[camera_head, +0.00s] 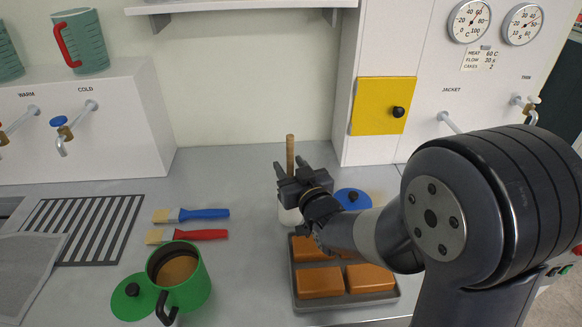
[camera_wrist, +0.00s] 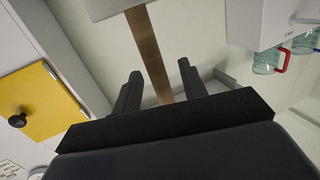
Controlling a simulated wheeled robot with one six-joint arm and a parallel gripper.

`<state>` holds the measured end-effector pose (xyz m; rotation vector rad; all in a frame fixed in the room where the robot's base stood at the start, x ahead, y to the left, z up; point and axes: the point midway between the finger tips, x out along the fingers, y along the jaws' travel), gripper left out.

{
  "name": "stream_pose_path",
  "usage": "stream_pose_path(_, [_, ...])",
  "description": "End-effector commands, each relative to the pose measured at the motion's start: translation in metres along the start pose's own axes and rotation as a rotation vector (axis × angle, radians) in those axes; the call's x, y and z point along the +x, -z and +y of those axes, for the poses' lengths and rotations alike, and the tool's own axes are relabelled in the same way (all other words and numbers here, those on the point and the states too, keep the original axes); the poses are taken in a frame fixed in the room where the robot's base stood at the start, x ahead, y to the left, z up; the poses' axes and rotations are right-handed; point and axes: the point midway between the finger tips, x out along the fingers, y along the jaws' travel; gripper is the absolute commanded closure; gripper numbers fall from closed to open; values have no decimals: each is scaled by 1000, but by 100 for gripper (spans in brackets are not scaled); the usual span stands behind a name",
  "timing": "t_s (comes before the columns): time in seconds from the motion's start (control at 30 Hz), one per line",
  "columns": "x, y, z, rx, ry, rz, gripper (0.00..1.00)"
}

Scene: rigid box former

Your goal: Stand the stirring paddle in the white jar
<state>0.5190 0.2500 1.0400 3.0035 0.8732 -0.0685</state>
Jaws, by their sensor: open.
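The stirring paddle's brown wooden handle (camera_head: 290,148) stands nearly upright above and behind my gripper (camera_head: 289,166) in the head view. In the wrist view, which is upside down, the handle (camera_wrist: 149,45) runs between the two fingers of my gripper (camera_wrist: 158,72). My gripper is open, with a gap visible on each side of the handle. Part of the white jar (camera_head: 289,216) shows just below my gripper. My gripper hides the paddle's lower part and the jar's mouth, so I cannot tell whether the paddle is inside it.
A tray (camera_head: 297,296) of orange-brown blocks and a blue lid (camera_head: 353,198) sit close beside the jar. A green pot (camera_head: 196,291), its lid (camera_head: 133,297), a blue brush (camera_head: 203,213) and a red brush (camera_head: 200,235) lie left. Bench behind the brushes is clear.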

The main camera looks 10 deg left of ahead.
Motion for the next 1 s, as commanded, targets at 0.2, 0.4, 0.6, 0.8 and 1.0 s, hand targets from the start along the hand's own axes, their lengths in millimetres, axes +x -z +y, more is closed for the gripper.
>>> stream_pose_path(0.2, [-8, 0, 0, 0, 0, 0, 60])
stream_pose_path(0.4, [-38, -1, 0, 0, -1, 1, 60])
stream_pose_path(0.6, [-72, 0, 0, -1, -1, 2, 60])
stream_pose_path(0.8, [-97, 0, 0, 0, -1, 2, 60])
stream_pose_path(1.0, [-107, 0, 0, -1, 0, 1, 60])
